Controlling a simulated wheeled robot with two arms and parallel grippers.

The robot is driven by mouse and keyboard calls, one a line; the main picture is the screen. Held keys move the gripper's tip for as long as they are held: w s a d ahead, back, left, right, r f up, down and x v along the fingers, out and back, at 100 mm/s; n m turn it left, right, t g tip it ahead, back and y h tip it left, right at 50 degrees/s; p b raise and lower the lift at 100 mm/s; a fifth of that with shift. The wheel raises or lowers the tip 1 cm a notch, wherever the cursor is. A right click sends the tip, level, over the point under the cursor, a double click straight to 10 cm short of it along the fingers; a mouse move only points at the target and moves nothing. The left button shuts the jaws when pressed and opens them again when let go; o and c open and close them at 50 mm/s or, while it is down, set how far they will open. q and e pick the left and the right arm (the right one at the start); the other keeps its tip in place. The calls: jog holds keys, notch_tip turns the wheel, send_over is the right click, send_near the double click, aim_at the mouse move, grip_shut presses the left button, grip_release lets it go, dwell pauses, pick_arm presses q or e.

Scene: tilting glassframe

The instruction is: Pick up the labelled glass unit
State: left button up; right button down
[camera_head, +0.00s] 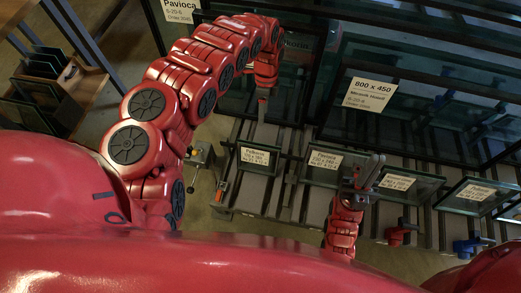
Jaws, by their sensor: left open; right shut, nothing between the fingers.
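Several small glass units with white labels stand in a row on a dark slatted rack: one at the left (258,158), one in the middle (320,166), one right of it (408,184) and one further right (478,194). Larger glass panes stand behind, one with an "800 x 450" label (369,93). Which unit the task means, I cannot tell. My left gripper (262,108) hangs pointing down above the left small unit, open and apart from it. My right gripper (371,169) is shut and empty, beside the right edge of the middle unit, overlapping it in view; contact is unclear.
A red clamp-like part (401,232) and a blue one (470,246) sit at the rack's front. A wooden rack with dark panes (50,85) stands at the left. A "Pavioca" sign (180,10) is at the top. Floor shows left of the rack.

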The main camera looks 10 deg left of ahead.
pick_arm(q)
jog(key=b+x, duration=0.1)
jog(key=x, duration=0.7)
jog(key=b+x, duration=0.2)
jog(key=x, duration=0.6)
jog(key=shift+s+a+f, duration=0.25)
jog(key=shift+s+f, duration=0.05)
grip_shut()
jog(key=shift+r, duration=0.1)
dwell(0.6)
